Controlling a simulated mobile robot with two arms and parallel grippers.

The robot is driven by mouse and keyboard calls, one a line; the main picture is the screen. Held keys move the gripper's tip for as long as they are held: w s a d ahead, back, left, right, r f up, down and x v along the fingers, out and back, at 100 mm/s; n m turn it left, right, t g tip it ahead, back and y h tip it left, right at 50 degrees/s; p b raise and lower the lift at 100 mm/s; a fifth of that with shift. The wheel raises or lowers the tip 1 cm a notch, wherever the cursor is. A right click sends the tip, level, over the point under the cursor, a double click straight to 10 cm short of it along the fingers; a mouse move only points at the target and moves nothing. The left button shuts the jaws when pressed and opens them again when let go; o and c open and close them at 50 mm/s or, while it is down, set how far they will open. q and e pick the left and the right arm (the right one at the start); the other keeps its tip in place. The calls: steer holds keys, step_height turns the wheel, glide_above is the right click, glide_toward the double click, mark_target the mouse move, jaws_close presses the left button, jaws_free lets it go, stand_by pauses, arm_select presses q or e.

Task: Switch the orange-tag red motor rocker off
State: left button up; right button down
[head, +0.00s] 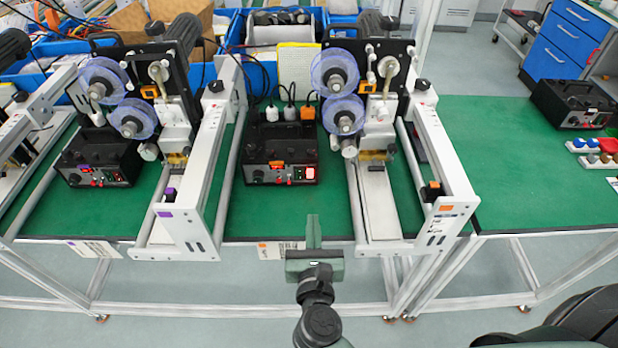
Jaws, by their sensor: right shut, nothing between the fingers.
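A black control box (255,172) with an orange tag (277,164) stands on the green table in the middle. Its front panel carries a red rocker (299,173) near the right end, beside a small pale-and-red part (310,173), with several small knobs further left. Which way the rocker is tipped is too small to tell. My right gripper (314,220) is shut and empty. It points away from me at the table's front edge, nearer to me than the box and apart from it. My left gripper is not in view.
A grey machine frame (437,165) with purple spools (335,72) stands right of the box; another frame (208,150) stands left. A purple-tagged box (100,160) is further left, and another black box (575,104) far right. Green tabletop before the middle box is clear.

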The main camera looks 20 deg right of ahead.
mark_target(311, 170)
steer(key=p+x, duration=0.1)
steer(key=x, duration=0.3)
steer(key=p+x, duration=0.1)
steer(key=x, duration=0.4)
steer(key=r+p+x, duration=0.1)
steer(key=p+x, duration=0.1)
steer(key=x, duration=0.3)
steer(key=shift+r, duration=0.1)
steer(key=shift+w+r, duration=0.15)
steer(key=shift+w, duration=0.2)
steer(key=b+v, duration=0.1)
steer(key=v, duration=0.5)
steer(key=shift+s+a, duration=0.1)
steer(key=shift+s, duration=0.25)
steer(key=shift+s+a+r, duration=0.1)
steer(key=shift+s, duration=0.4)
